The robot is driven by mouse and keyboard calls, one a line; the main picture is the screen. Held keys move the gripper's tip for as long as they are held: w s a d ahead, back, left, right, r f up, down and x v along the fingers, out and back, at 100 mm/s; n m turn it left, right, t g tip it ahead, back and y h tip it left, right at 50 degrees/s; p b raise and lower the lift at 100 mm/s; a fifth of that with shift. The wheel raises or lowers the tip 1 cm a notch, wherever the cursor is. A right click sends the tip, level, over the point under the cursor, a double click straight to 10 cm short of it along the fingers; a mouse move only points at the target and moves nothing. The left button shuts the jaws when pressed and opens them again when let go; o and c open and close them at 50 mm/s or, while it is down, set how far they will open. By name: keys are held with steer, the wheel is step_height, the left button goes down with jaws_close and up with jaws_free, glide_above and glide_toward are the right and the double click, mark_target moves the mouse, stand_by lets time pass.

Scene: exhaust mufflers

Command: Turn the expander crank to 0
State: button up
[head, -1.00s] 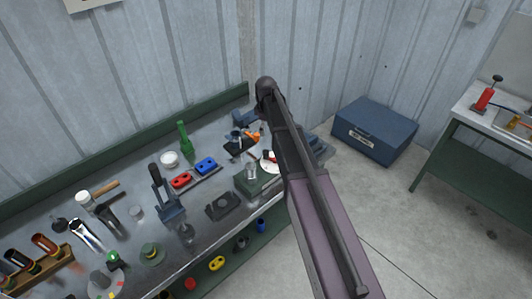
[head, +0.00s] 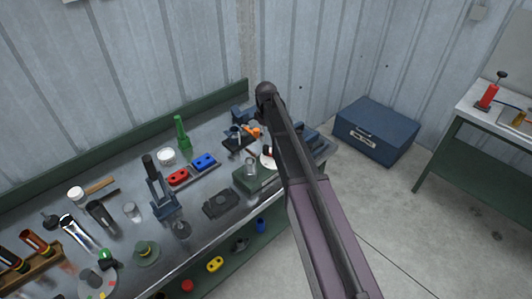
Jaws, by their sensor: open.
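I cannot tell for certain which item is the expander crank. A grey disc with coloured marks (head: 97,283) lies at the near left of the bench, with a green and black piece at its upper edge. A pale disc with a red mark (head: 267,158) shows beside a green block (head: 257,178), partly hidden by my arm. A blue device with an upright dark-handled lever (head: 162,196) stands mid-bench. No number or pointer can be read on any of them. My arm crosses the view right of centre, and my gripper is not visible.
The metal workbench (head: 215,240) holds a hammer (head: 90,188), a green bottle (head: 181,132), red (head: 177,177) and blue (head: 204,161) blocks. Its lower shelf holds coloured parts. A blue chest (head: 375,133) stands by the wall; a second table (head: 470,150) is at right. Floor between is clear.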

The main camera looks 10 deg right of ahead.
mark_target(266, 147)
steer(key=shift+f+b, duration=3.85)
steer(key=shift+f, duration=0.3)
jaws_close()
